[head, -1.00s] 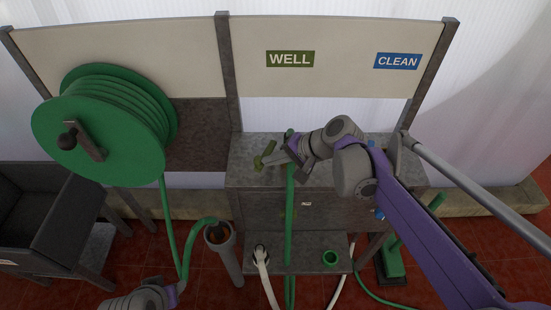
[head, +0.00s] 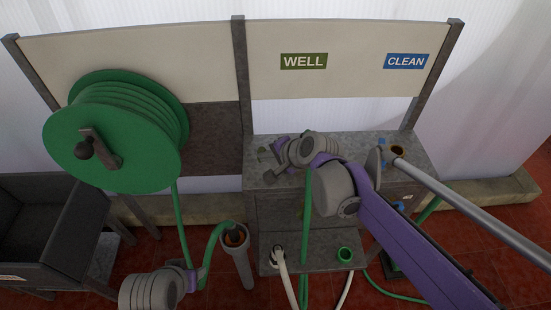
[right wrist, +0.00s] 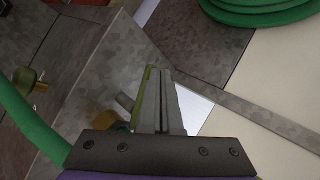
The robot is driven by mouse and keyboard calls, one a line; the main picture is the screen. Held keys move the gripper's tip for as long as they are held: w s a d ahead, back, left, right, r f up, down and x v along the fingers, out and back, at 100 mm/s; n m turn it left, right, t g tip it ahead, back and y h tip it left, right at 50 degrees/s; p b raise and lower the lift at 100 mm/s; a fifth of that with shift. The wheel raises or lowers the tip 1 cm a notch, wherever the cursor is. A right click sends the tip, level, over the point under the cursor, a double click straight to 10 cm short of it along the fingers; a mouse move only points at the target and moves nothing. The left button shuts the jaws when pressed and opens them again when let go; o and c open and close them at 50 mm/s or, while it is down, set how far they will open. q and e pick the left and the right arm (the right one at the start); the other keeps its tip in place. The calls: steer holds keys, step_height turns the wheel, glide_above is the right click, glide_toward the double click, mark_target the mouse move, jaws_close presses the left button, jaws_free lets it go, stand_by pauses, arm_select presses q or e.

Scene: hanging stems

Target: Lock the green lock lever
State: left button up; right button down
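The green lock lever shows in the right wrist view as a narrow olive-green strip (right wrist: 142,94) along the left side of my right gripper's fingers (right wrist: 160,85). These fingers are close together, with no clear gap or object between them; whether they touch the lever is unclear. In the head view my right gripper (head: 270,165) is over the bench under the WELL sign, and it and its wrist hide the lever. My left arm is at the bottom left, its gripper (head: 193,279) beside the green hose (head: 178,225); its fingers are too small to read.
A brass fitting (right wrist: 112,121) sits left of the right fingers. A green hose (right wrist: 30,125) hangs at the bench front. The hose reel (head: 115,135) stands at left, with a grey pipe (head: 241,262) below.

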mark_target(259, 150)
arm_select(q)
steer(key=shift+d+r, duration=0.15)
arm_select(e)
steer(key=shift+w+a, duration=0.4)
steer(key=shift+w, duration=0.3)
steer(key=shift+w+a, duration=0.4)
steer(key=shift+w, duration=0.35)
